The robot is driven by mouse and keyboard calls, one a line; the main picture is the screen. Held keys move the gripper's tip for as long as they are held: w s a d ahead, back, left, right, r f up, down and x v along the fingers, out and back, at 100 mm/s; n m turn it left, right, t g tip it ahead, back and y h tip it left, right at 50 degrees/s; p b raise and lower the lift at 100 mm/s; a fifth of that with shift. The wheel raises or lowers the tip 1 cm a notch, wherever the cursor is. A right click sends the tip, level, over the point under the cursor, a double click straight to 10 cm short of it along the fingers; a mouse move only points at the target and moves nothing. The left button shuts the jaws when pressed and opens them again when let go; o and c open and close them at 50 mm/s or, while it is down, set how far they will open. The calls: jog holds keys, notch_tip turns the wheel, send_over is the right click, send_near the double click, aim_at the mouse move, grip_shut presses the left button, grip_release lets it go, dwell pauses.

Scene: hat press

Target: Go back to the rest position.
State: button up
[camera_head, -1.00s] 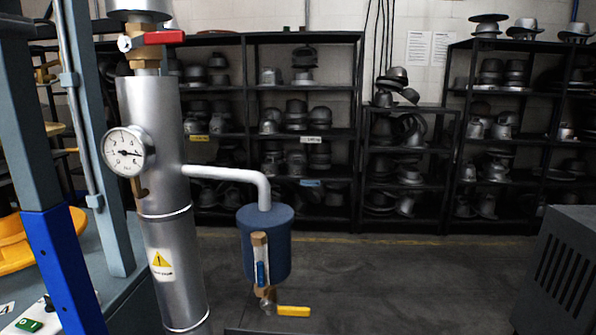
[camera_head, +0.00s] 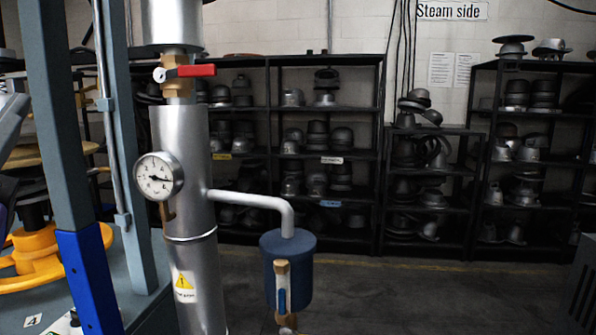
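My gripper is not in view. A dark grey and purple shape at the far left edge may be part of my arm; I cannot tell. In front of me stands a steel steam pipe (camera_head: 191,200) with a round pressure gauge (camera_head: 158,176) and a red-handled valve (camera_head: 190,71). A bent pipe runs from it to a blue pot (camera_head: 288,262), which has a valve with a blue handle (camera_head: 281,299) on its front.
A blue-grey press frame (camera_head: 68,150) stands at left with a yellow handwheel-like part (camera_head: 40,258) behind it. Black shelves (camera_head: 381,150) with several metal hat forms line the back wall. A dark cabinet (camera_head: 583,290) is at the right edge. Dark floor (camera_head: 430,300) lies clear between.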

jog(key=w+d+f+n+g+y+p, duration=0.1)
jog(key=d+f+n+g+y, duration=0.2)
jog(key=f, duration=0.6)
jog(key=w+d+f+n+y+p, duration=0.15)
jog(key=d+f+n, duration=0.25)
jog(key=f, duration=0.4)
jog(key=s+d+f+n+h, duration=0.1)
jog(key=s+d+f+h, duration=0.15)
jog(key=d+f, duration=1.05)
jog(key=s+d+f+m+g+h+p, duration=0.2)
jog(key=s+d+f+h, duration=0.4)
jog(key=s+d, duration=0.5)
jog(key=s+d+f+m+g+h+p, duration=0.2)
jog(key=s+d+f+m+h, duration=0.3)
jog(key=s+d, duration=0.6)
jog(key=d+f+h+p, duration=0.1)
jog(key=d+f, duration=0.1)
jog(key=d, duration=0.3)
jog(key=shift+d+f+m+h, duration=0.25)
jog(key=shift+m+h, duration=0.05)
